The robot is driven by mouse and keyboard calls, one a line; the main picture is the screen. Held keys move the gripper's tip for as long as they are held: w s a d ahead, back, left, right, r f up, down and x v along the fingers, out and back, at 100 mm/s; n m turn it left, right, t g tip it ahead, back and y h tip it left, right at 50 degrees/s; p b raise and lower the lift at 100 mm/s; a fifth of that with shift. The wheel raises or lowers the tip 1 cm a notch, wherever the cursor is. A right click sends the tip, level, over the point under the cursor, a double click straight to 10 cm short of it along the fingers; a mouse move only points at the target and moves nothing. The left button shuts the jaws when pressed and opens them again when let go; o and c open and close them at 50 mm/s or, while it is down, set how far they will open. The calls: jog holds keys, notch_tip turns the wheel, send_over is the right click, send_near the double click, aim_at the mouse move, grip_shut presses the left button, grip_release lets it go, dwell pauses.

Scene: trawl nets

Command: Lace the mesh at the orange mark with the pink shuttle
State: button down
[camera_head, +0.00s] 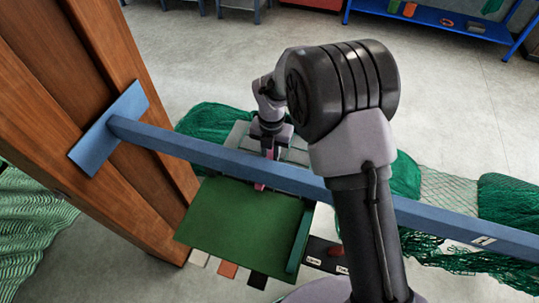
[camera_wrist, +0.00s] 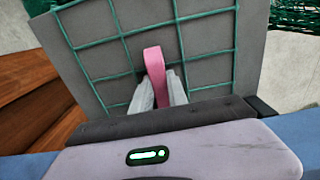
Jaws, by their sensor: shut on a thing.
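My gripper (camera_head: 268,148) is shut on the pink shuttle (camera_wrist: 153,65). In the wrist view its pale fingers (camera_wrist: 159,88) hold the shuttle's lower part, and the rounded pink end lies over the green mesh (camera_wrist: 124,38). The mesh is strung in front of a grey board (camera_wrist: 205,65); I cannot tell whether the shuttle touches it. In the head view a pink bit of the shuttle (camera_head: 260,186) shows below the blue bar, which hides part of it. I can make out no orange mark on the mesh; the fingers and wrist hide part of it.
A blue bar (camera_head: 450,225) runs across the front of the board from a wooden post (camera_head: 60,75). A green panel (camera_head: 240,220) lies nearer, with an orange swatch (camera_head: 228,269) among dark and white ones. Green netting (camera_head: 215,117) is heaped behind. A blue shelf (camera_head: 440,18) stands far back.

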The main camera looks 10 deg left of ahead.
jog(key=shift+w+d+r+p, duration=0.15)
jog(key=shift+w+p, duration=0.8)
jog(key=shift+w, duration=1.7)
notch_tip(320, 180, up, 15)
jog(key=p, duration=1.2)
jog(key=s+a+b, duration=0.1)
jog(key=s+b, duration=0.4)
jog(key=s, duration=1.9)
jog(key=shift+a, duration=0.4)
